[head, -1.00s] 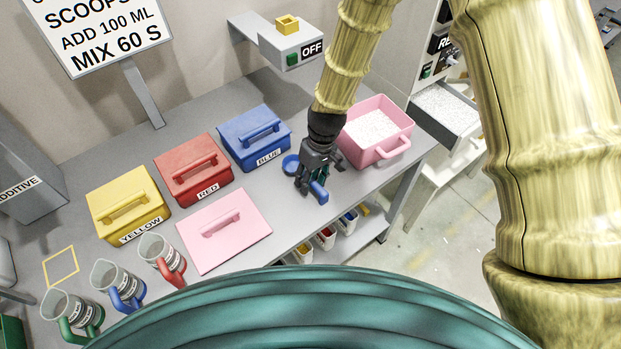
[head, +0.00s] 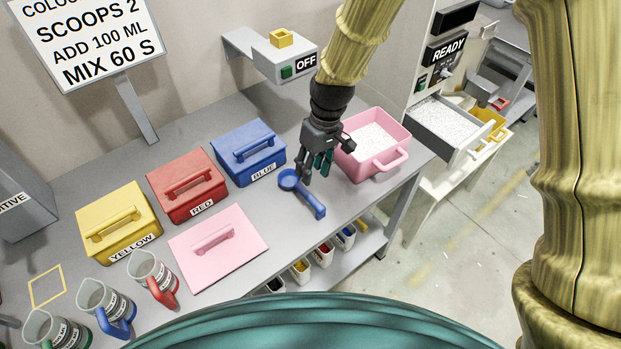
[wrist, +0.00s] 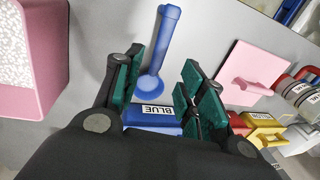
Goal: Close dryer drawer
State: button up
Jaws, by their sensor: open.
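The dryer (head: 446,50) stands at the back right with a READY display. Its drawer (head: 446,124) is pulled out and filled with white granules. My gripper (head: 318,172) is open and empty above the grey bench, left of the pink bin and well left of the drawer. In the wrist view the open fingers (wrist: 160,95) frame a blue scoop (wrist: 163,45) lying on the bench. The scoop (head: 304,194) lies just below the gripper in the head view, apart from the fingers. The drawer is not in the wrist view.
A pink bin (head: 398,157) of white granules stands at the bench's right end, between my gripper and the drawer. Its pink lid (head: 240,262) lies on the bench. Blue (head: 232,167), red (head: 172,198) and yellow (head: 100,238) boxes line the left. Floor right of the bench is clear.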

aim_at(450, 132)
jog(key=z, duration=1.2)
